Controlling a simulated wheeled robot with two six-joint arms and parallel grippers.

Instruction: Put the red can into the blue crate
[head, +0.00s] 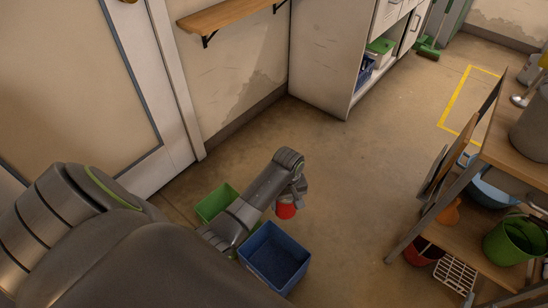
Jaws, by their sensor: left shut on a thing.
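The red can (286,211) hangs below my left gripper (289,197), which is shut on it. The blue crate (294,279) stands on the floor, with its open top facing up. In the picture the can is just past the crate's far right rim. It does not overlap the crate's opening, and its height above the floor is hard to tell. My left forearm hides part of the crate's left side. My right gripper is not in view.
A green crate (212,204) stands left of the blue one, partly behind my left arm. A wooden shelf table (523,150) with bowls and a green bucket (508,243) stands at the right. A white cabinet (327,63) stands at the back. The floor between is clear.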

